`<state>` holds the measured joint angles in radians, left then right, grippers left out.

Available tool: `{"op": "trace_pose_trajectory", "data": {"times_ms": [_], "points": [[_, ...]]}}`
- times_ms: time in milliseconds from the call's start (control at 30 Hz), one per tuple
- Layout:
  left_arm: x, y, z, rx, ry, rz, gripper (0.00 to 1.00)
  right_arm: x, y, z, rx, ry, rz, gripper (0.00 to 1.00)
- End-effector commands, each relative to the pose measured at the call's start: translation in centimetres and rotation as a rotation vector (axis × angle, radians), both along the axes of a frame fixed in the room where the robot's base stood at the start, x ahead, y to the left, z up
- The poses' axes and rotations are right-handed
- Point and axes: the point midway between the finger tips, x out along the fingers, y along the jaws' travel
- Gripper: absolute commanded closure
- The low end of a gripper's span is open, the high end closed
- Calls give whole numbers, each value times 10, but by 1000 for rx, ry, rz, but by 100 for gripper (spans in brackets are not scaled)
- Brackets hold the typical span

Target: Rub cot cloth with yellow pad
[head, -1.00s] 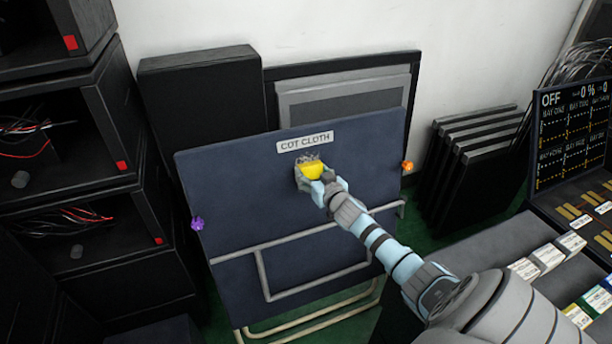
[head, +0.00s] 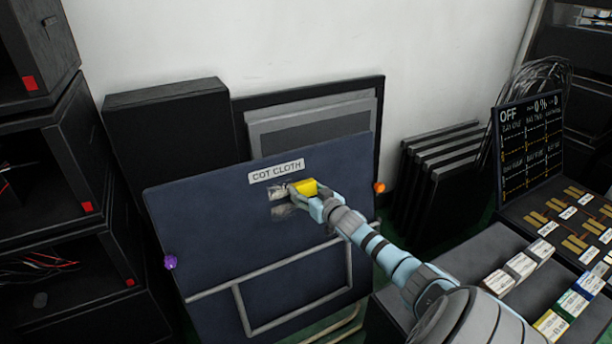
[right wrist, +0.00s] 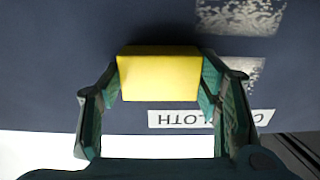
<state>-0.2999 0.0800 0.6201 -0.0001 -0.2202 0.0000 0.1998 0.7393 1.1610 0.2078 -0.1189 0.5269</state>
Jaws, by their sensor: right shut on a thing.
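The cot cloth (head: 215,225) is a dark blue upright panel in the head view, labelled COT CLOTH (head: 277,171). Two pale, speckled patches sit below the label; they show in the right wrist view as an upper patch (right wrist: 240,15) and a lower patch (right wrist: 230,74). My right gripper (head: 303,191) is shut on the yellow pad (head: 304,186), just right of the patches. In the right wrist view the yellow pad (right wrist: 160,78) sits between both fingers, in front of plain blue cloth. I cannot tell whether it touches the cloth. My left gripper is not in view.
A purple knob (head: 170,262) and an orange knob (head: 379,187) sit at the panel's sides. A grey tube frame (head: 238,300) crosses its lower front. Dark cabinets (head: 60,240) stand left. A control board marked OFF (head: 530,140) and a bench with labelled blocks stand right.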

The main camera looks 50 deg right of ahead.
Motion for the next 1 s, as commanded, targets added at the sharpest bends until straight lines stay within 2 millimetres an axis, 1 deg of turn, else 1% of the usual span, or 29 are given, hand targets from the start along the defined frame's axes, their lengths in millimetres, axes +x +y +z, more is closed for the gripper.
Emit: {"op": "trace_pose_trajectory", "data": {"times_ms": [33, 133, 267, 400, 433, 500, 733, 900, 1000], "points": [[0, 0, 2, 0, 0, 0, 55, 1, 0, 5, -1, -1, 0, 65], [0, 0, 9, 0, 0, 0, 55, 2, 1, 7, 0, -1, -1, 65], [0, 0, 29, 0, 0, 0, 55, 4, 7, 11, 2, -3, -5, 65], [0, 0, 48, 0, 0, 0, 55, 7, 18, 11, 3, 1, 2, 65], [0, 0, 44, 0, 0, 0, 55, 8, 23, 7, 1, 1, 4, 65], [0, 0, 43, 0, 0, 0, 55, 10, 30, 5, 0, 1, 4, 65], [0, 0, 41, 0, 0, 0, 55, 14, 39, 4, 1, -1, 1, 65], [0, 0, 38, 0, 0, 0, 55, 22, 58, 3, 2, -3, 2, 65], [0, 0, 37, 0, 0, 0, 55, 26, 65, 4, 2, -3, 2, 65]]}}
